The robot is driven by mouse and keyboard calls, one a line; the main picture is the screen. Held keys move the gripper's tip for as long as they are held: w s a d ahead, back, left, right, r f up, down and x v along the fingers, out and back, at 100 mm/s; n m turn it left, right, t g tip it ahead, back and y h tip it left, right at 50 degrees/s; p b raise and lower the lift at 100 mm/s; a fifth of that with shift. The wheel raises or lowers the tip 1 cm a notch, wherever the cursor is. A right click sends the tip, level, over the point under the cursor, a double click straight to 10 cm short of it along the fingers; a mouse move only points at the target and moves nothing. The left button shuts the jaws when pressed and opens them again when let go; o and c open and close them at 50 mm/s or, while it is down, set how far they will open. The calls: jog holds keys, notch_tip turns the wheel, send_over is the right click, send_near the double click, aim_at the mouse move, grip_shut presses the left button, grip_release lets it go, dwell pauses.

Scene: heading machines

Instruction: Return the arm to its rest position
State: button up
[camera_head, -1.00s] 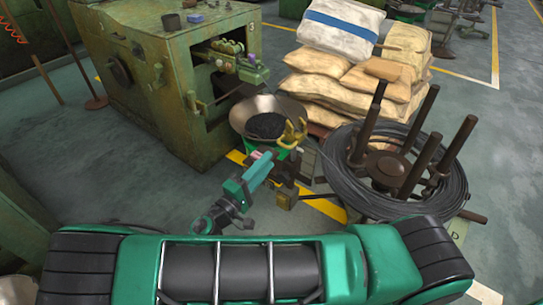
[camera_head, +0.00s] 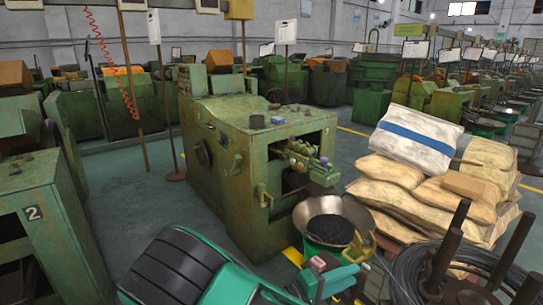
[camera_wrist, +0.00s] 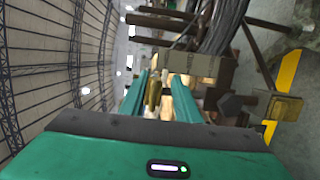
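My green arm shows at the bottom of the head view, low and in front of the pan. My gripper (camera_wrist: 160,82) shows in the wrist view as two green fingers standing apart with a gap between them. Brass-coloured and pale shapes show in that gap, seemingly behind the fingers, and nothing is clearly held.
A green heading machine (camera_head: 255,165) stands ahead. A metal pan (camera_head: 303,215) with dark small parts sits at its right front, beside a yellow bracket (camera_head: 361,247). Stacked sacks (camera_head: 405,190) and a wire coil (camera_head: 405,280) stand to the right.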

jog(key=s+d+r+m+g+y, duration=0.2)
jog(key=s+d+m+g+y, duration=0.25)
jog(key=d, duration=0.35)
jog(key=s+d+r+m+g+y, duration=0.35)
jog(key=d+g, duration=0.25)
jog(key=d, duration=0.2)
jog(key=s+d+r+m+t+y, duration=0.1)
jog(key=s+r+y, duration=0.3)
jog(key=s, duration=0.4)
jog(key=s+d+r+m+t+y, duration=0.1)
jog(key=s+d+r+t+y, duration=0.1)
jog(key=s+r, duration=0.4)
jog(key=s+t+y, duration=0.1)
jog(key=s+y, duration=0.1)
jog(key=s, duration=0.1)
jog(key=shift+r+m+y, duration=0.15)
jog(key=shift+m+y, duration=0.15)
jog(key=shift+m, duration=0.1)
jog(key=shift+s+d, duration=0.1)
jog(key=shift+d, duration=0.05)
jog(key=shift+w+f, duration=0.25)
jog(key=shift+w, duration=0.4)
